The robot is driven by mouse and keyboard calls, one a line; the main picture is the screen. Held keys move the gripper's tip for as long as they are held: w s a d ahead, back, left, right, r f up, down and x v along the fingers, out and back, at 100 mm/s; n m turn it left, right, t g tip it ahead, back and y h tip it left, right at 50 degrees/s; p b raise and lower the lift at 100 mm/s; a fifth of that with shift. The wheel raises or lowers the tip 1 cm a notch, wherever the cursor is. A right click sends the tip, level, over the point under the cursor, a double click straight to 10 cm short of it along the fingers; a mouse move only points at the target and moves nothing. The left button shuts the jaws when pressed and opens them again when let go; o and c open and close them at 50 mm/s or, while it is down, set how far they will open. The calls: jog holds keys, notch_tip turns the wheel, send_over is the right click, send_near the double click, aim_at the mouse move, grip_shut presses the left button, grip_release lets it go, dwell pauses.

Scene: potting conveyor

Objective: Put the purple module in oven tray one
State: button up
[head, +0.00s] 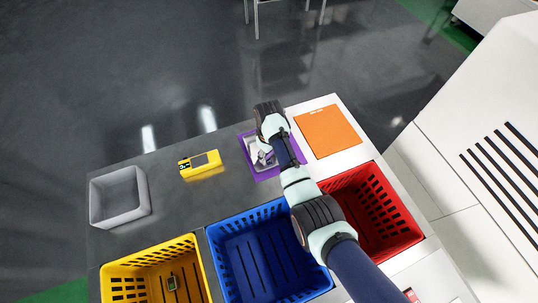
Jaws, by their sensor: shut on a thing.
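My gripper (263,157) is small in the head view, over the purple square (294,169) on the table, partly covered by my own wrist. It is shut on a small purplish piece, which I take to be the purple module; its outline is hard to make out. A pale, shallow tray-like shape shows around the gripper on the purple square. I cannot tell whether the module touches it. No label reading oven tray one is legible.
An orange square (328,130) lies to the right. A yellow device (200,163) and an empty grey bin (119,218) stand to the left. Yellow (192,250), blue (225,238) and red (412,238) crates line the near side. The yellow crate holds a small dark item (172,283).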

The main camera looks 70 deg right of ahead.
jog(key=shift+f, duration=0.25)
jog(key=o, duration=1.2)
notch_tip(320, 180, up, 12)
jog(key=shift+r+p, duration=0.1)
jog(key=shift+p, duration=1.15)
